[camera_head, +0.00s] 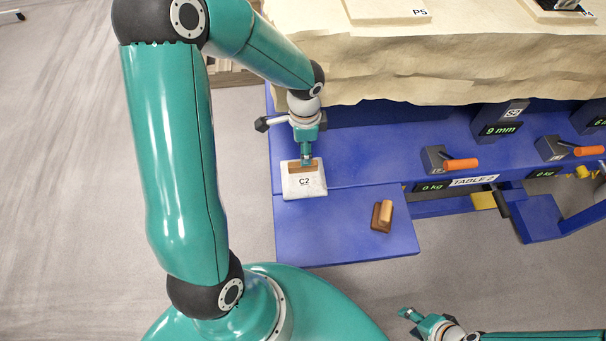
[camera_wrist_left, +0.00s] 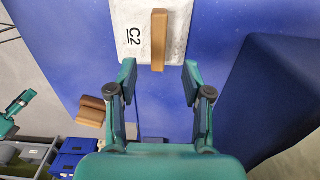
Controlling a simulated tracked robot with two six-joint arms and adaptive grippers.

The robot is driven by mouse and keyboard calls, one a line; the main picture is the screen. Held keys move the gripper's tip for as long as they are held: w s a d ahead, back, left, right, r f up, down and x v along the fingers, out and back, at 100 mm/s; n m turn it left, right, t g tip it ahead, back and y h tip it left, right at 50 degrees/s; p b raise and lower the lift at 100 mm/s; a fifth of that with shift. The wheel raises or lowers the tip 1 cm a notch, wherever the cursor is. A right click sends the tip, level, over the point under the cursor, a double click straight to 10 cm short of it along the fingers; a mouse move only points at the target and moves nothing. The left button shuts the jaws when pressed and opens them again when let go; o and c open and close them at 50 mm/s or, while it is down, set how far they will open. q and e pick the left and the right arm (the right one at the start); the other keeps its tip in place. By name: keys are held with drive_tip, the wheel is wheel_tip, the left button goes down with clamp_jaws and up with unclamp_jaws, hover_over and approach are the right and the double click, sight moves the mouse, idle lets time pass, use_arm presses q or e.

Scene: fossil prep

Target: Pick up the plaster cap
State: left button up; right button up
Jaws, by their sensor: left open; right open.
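The plaster cap (camera_head: 304,186) is a white slab marked C2 with a brown wooden bar handle, lying on the blue table. In the left wrist view, the cap (camera_wrist_left: 178,38) is at the top, partly cut off, with its handle pointing down between my fingers. My left gripper (camera_head: 306,160) is over the handle's side of the cap. In its wrist view, the left gripper (camera_wrist_left: 159,72) is open, with the handle's near end between the fingertips and no visible grip. My right gripper (camera_head: 408,318) is open and empty, off the table's front edge at the bottom right.
A small brown wooden block with a handle (camera_head: 381,217) lies on the lower blue shelf (camera_head: 330,235). Orange-handled clamps (camera_head: 461,164) and displays line the table's right. A large plaster-covered mass (camera_head: 440,65) stands behind. The shelf around the wooden block is clear.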

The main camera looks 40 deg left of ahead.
sight(303, 173)
use_arm(q)
drive_tip(key=f, duration=0.3)
drive_tip(key=f+b, duration=0.1)
drive_tip(key=f, duration=0.3)
drive_tip(key=shift+s+f, duration=0.2)
drive_tip(key=shift+f, duration=0.1)
clamp_jaws()
